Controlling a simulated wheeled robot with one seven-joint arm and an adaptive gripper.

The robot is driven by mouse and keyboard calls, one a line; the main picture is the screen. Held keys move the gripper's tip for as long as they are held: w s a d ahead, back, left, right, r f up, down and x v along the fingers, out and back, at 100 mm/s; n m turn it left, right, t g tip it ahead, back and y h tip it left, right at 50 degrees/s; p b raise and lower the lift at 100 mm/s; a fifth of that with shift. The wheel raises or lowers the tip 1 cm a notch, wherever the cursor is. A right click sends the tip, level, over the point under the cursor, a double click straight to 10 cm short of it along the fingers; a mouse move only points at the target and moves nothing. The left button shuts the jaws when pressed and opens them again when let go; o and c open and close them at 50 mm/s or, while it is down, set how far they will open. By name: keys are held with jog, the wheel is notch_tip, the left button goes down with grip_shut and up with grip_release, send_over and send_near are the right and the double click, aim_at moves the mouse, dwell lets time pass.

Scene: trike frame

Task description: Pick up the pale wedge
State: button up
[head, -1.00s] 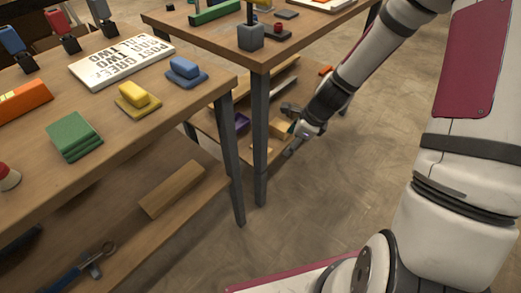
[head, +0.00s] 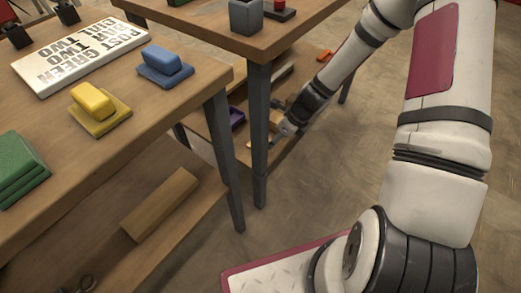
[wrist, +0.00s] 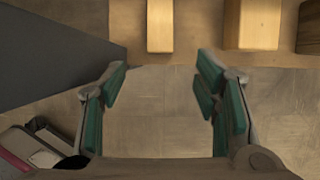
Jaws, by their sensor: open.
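In the wrist view my gripper (wrist: 162,78) is open and empty, its two green-padded fingers spread over bare floor. Ahead, on a wooden shelf, lies a narrow pale wooden piece (wrist: 160,26), roughly in line with the gap and apart from the fingers. It may be the pale wedge, but its top edge is cut off and a slope cannot be made out. A wider pale block (wrist: 252,25) lies to its right. In the head view my gripper (head: 280,132) is at the second table's lower shelf, small and partly hiding the wooden pieces there.
A dark grey table leg (wrist: 50,50) stands close on the left in the wrist view. A browner block (wrist: 310,28) is at the right edge. In the head view a purple thing (head: 236,118) lies on the lower shelf, behind the table leg (head: 259,130).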

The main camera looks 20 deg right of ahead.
jog(key=b+x, duration=0.4)
jog(key=x, duration=0.6)
jog(key=c, duration=1.1)
